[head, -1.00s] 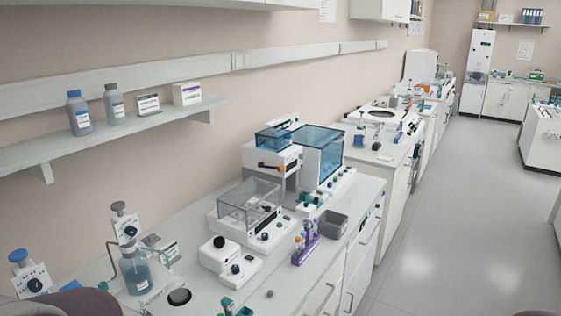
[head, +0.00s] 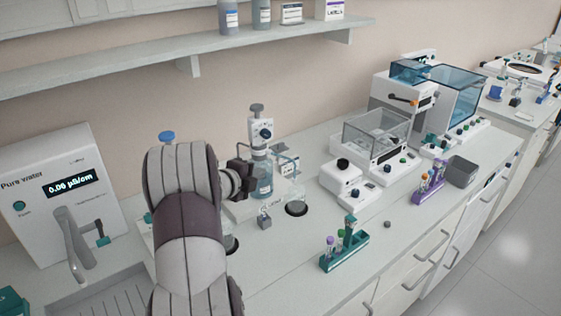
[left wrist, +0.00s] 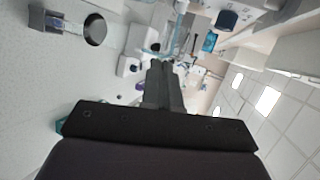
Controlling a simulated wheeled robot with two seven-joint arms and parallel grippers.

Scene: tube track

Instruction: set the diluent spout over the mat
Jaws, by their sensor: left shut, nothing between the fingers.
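The diluent dispenser is a bottle of blue-grey liquid (head: 262,178) with a white, dark-knobbed head (head: 261,131), upright at the back of the bench. Its spout cannot be made out clearly; my gripper covers the bottle's left side. The mat, a dark round disc (head: 296,208), lies on the bench in front and to the right of the bottle; a dark disc also shows in the left wrist view (left wrist: 95,29). My left gripper (head: 247,172) is shut and empty, beside the bottle; I cannot tell whether it touches. Its closed fingers show in the left wrist view (left wrist: 163,75). My right gripper is not in view.
A small grey block (head: 264,221) stands near the mat. A green rack (head: 344,248) with tubes stands at the front. A white device (head: 346,180) is to the right. A blue-capped dispenser (head: 167,137) is mostly behind my arm. A pure water unit (head: 60,190) stands left.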

